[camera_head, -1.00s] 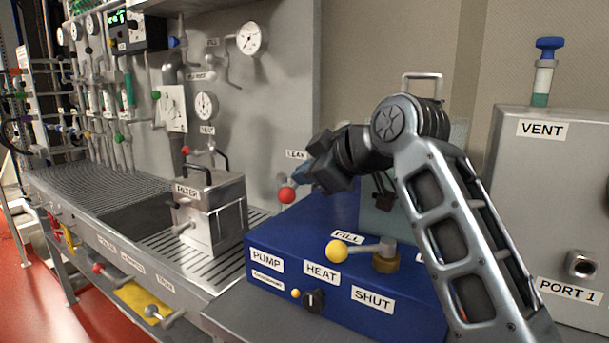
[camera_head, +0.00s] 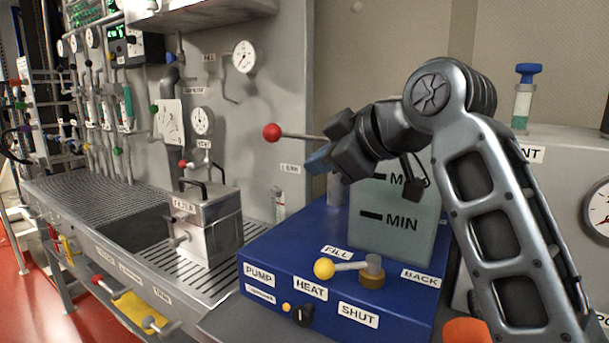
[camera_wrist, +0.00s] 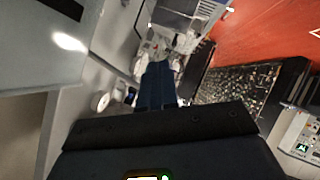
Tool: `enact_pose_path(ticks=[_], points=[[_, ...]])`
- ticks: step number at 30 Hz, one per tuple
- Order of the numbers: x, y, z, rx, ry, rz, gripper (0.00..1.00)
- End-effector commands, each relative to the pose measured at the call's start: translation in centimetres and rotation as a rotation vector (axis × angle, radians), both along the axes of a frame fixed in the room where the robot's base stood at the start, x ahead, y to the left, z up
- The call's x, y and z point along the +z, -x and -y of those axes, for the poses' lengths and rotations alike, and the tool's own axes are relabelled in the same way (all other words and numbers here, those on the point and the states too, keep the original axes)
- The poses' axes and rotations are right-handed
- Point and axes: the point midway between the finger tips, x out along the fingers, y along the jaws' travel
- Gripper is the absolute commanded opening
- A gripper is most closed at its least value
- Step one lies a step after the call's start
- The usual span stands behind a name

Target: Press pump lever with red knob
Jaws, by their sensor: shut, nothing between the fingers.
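The red knob (camera_head: 271,132) is a ball at the left end of a thin metal lever (camera_head: 302,136). The lever stands about level above the blue pump box (camera_head: 300,240), and its right end is hidden behind my arm. My gripper (camera_head: 316,161) is shut and empty, its blue fingertips pointing left and slightly down. In the picture the tips lie a little below the lever and right of the knob; I cannot tell whether they touch it. The shut fingers also show in the wrist view (camera_wrist: 156,82), where I cannot make out the knob.
A translucent tank (camera_head: 395,215) marked MIN stands on the box behind my arm. A yellow-knobbed lever (camera_head: 345,267) sits at the front of the box. The filter box (camera_head: 208,222) is on the bench to the left. A large grey cabinet (camera_head: 560,165) stands at the right.

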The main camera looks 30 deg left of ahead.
Motion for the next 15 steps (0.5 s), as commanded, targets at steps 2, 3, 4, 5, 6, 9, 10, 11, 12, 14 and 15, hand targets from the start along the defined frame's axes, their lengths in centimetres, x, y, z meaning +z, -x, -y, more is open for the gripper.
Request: enact_pose_path(ticks=[2, 3, 4, 5, 6, 9, 10, 11, 12, 14, 15], points=[[0.7, 0.3, 1.1, -0.001, 0.000, 0.004, 0.00], [1.1, 0.5, 1.6, -0.001, -0.001, 0.003, 0.00], [1.3, 0.6, 1.9, 0.000, -0.001, 0.004, 0.00], [1.4, 0.7, 2.1, 0.001, 0.000, 0.003, 0.00], [1.6, 0.8, 2.4, 0.001, -0.001, 0.002, 0.00], [2.0, 1.0, 2.8, 0.001, -0.001, 0.002, 0.00], [2.0, 1.0, 2.9, 0.001, -0.001, 0.002, 0.00], [2.1, 1.0, 3.0, 0.001, -0.001, 0.002, 0.00], [2.1, 1.0, 3.0, 0.001, -0.001, 0.002, 0.00], [2.1, 1.0, 3.0, 0.001, 0.000, 0.002, 0.00], [2.1, 1.0, 3.0, 0.002, -0.001, 0.002, 0.00]])
